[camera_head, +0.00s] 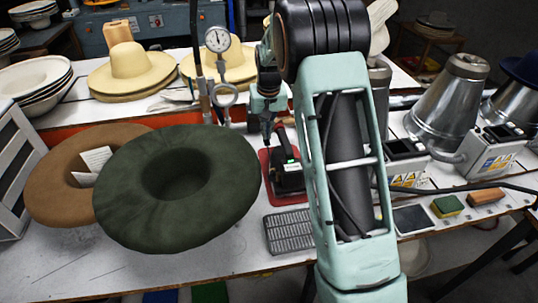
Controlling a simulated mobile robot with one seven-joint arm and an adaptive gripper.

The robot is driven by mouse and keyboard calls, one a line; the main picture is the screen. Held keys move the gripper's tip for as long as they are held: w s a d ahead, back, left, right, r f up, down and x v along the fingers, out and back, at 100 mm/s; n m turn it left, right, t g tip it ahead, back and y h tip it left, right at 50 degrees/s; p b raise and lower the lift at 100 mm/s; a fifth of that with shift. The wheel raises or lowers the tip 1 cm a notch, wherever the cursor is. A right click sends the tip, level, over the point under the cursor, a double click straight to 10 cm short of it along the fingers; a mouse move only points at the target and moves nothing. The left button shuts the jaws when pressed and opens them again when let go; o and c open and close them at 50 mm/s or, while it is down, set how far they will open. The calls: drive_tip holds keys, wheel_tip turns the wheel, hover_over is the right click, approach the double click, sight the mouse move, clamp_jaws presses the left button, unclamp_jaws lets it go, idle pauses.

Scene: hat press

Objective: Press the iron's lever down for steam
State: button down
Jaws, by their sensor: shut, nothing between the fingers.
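The iron (289,180) is dark, with a small green patch on top, and stands on a red mat (268,188) near the middle of the table. My gripper (267,142) is shut and empty, pointing down at the back left of the iron, close to its upper part. I cannot tell whether the fingertips touch it. The lever cannot be made out clearly; it is small and partly behind the gripper. My arm's teal link hides the area right of the iron.
A green felt hat (190,215) and a brown one (60,203) lie left of the iron. A pressure gauge (217,40) on a pipe stands behind. A metal grate (289,232) lies in front. Metal hat forms (447,100) stand right. Bare table (60,265) shows front left.

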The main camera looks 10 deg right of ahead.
drive_tip(key=shift+f+b, duration=0.8)
drive_tip(key=shift+f, duration=0.5)
drive_tip(key=shift+r, duration=0.1)
drive_tip(key=shift+r+p, duration=2.35)
drive_tip(key=shift+r, duration=1.2)
drive_tip(key=shift+f, duration=0.1)
